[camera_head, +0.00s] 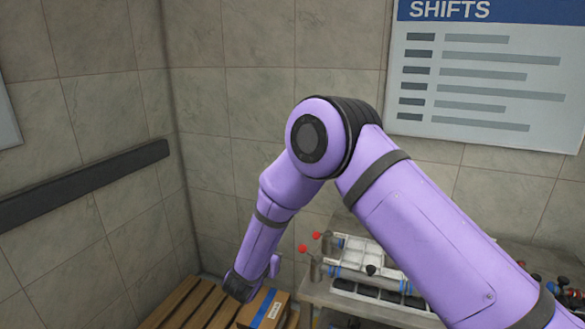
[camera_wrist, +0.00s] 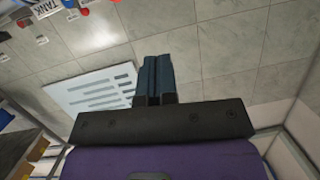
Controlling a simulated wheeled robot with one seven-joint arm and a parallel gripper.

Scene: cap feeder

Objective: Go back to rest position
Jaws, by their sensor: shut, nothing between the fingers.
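My gripper (camera_wrist: 155,80) shows in the wrist view with its two dark fingers side by side and touching. It is shut and nothing is between the fingers. Behind the fingers, the wrist view shows the tiled wall and the white shifts board (camera_wrist: 95,90). In the head view my purple arm crosses the middle and right of the picture, bent at a high elbow. The gripper's fingers cannot be made out in the head view.
A grey table (camera_head: 318,292) with a white and black feeder fixture (camera_head: 352,255) stands behind my arm and is partly hidden. A cardboard box (camera_head: 262,309) lies on a wooden pallet (camera_head: 185,304) at lower left. A dark rail (camera_head: 85,187) runs along the left wall.

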